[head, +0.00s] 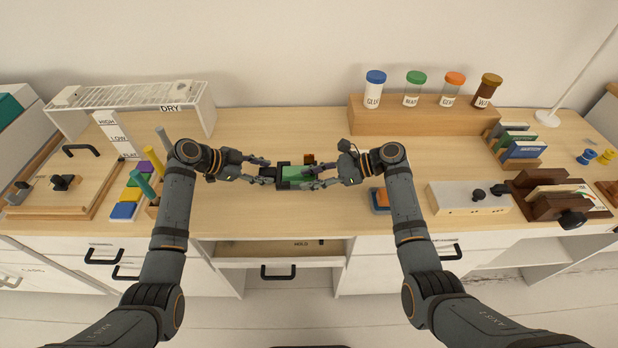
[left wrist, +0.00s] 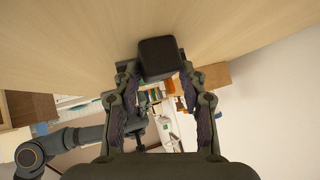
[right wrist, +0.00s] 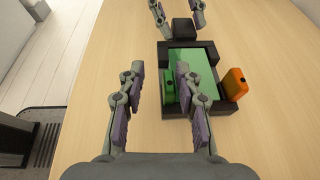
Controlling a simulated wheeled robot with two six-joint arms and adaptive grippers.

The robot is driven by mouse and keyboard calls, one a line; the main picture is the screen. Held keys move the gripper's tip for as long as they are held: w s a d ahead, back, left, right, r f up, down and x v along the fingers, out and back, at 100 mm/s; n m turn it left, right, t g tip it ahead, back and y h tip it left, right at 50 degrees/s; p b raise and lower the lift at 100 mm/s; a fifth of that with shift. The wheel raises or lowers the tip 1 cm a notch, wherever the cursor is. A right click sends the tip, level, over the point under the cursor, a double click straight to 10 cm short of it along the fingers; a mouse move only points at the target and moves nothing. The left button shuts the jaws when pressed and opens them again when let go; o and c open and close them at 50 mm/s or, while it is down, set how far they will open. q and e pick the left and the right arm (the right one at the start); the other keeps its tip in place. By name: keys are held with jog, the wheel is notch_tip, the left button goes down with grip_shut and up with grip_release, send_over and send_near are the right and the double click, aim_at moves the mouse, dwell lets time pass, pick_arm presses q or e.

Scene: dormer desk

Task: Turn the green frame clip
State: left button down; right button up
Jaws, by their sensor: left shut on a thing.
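A dark frame (head: 283,183) with a green panel (right wrist: 195,65) lies on the desk in the middle. A black block (left wrist: 160,58) sticks out of its left end. My left gripper (head: 257,170) is shut on this block; its fingers also show in the right wrist view (right wrist: 178,15). The green clip (right wrist: 168,88) sits at one side of the frame, an orange clip (right wrist: 235,84) at the opposite side. My right gripper (right wrist: 162,72) is open, its fingers on either side of the green clip; whether they touch it I cannot tell. Arms partly hide the frame in the head view.
An open drawer (head: 280,262) is below the front edge. A wooden block with several capped jars (head: 415,118) stands at the back. A white rack (head: 140,98) and coloured blocks (head: 125,210) are left; a white box (head: 465,197) is right.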

jog(key=shift+a+f, duration=0.15)
jog(key=shift+a, duration=0.2)
grip_shut()
jog(key=shift+s+f+m+t, duration=0.1)
jog(key=shift+m+t, duration=0.3)
jog(key=shift+f+m+t+h, duration=0.1)
jog(key=shift+m+t+h, duration=0.3)
jog(key=shift+m+t, duration=0.55)
jog(key=shift+m+t+h, duration=0.7)
jog(key=shift+m+t, duration=0.85)
jog(key=shift+t, duration=0.3)
jog(key=shift+d, duration=0.1)
